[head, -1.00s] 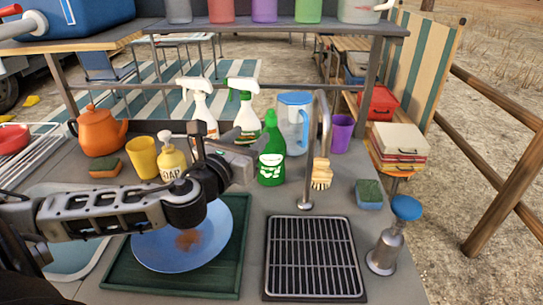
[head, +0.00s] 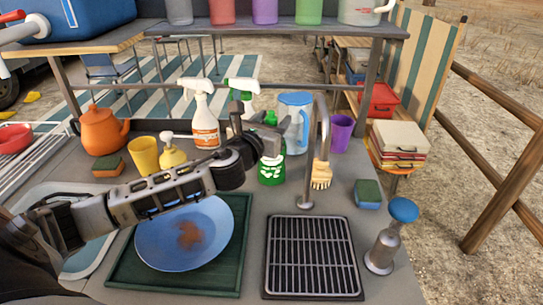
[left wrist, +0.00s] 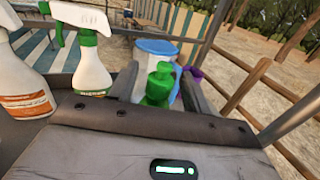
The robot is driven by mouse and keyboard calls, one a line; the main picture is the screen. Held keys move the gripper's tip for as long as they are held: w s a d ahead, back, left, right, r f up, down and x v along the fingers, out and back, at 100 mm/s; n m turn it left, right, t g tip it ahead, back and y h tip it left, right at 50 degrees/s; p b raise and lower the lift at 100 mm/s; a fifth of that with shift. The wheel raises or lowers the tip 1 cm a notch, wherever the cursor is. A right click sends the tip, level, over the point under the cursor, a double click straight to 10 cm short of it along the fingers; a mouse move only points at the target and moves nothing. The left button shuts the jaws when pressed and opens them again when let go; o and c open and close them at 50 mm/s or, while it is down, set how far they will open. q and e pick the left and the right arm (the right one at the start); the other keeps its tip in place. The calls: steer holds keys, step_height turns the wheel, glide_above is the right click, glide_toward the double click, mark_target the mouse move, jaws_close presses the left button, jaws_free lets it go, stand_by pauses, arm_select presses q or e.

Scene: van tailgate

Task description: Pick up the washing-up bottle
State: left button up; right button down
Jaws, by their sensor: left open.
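The washing-up bottle (head: 271,172) is a green bottle with a green cap and a white label, standing upright on the grey counter. My left gripper (head: 259,122) is open at the bottle's upper part, and its wrist hides some of the bottle. In the left wrist view the green bottle top (left wrist: 158,88) shows between the two spread fingers of the left gripper (left wrist: 161,82). I cannot tell whether a finger touches it. My right gripper is in neither view.
Two spray bottles (head: 205,125) stand just left of my gripper. A blue-lidded jug (head: 297,130) is close behind the bottle, and a tap (head: 325,135) with a brush rises to its right. A blue plate (head: 185,245) lies on a green tray below my arm.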

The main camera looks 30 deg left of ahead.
arm_select(q)
steer(key=shift+c, duration=0.2)
jaws_close()
steer(key=shift+r, duration=0.1)
